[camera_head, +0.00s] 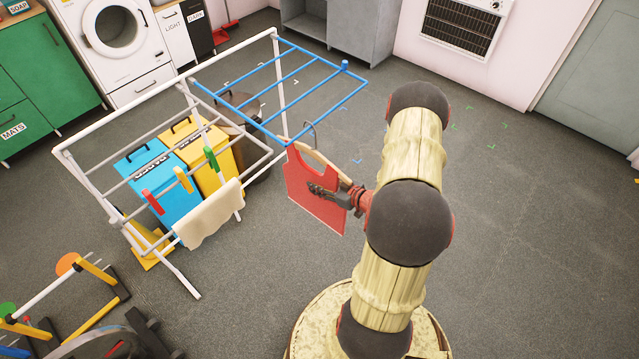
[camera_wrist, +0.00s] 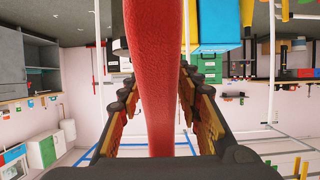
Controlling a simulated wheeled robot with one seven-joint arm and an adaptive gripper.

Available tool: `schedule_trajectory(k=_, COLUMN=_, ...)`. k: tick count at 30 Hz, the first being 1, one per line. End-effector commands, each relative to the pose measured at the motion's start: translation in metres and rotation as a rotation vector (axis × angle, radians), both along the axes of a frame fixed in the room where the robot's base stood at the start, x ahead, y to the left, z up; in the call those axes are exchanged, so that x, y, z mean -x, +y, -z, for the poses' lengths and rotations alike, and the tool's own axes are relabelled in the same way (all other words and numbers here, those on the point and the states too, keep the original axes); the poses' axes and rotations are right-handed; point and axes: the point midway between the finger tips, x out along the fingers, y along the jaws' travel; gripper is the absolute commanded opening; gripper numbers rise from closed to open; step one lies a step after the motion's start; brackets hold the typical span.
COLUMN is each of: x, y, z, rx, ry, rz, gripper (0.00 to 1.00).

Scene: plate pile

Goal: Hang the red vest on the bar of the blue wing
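The red vest (camera_head: 311,199) is on a wooden hanger (camera_head: 326,163) with a dark wire hook (camera_head: 309,127). My gripper (camera_head: 327,194) is shut on the vest and holds it up off the floor. In the wrist view, the red cloth (camera_wrist: 156,90) runs between the two fingers and hides much of the middle. The blue wing (camera_head: 315,103) juts out at the top right of the white drying rack (camera_head: 110,133). The hook's top overlaps the wing's near edge in the picture, by its near corner. I cannot tell whether they touch.
A cream cloth (camera_head: 208,214) hangs on the rack's front, with coloured pegs near it. Blue (camera_head: 160,180) and yellow (camera_head: 205,155) bins stand under the rack. A dark round bin (camera_head: 243,105) stands below the wing. The floor to the right is clear.

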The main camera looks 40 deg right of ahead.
Motion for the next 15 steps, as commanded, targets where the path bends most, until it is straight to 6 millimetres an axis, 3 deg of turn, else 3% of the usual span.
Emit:
schedule_trajectory(k=5, x=0.020, y=-0.004, z=-0.009, rx=0.001, ry=-0.001, rz=0.005, gripper=0.34)
schedule_trajectory(k=15, x=0.082, y=-0.008, z=-0.035, rx=0.001, ry=-0.001, rz=0.005, gripper=0.34)
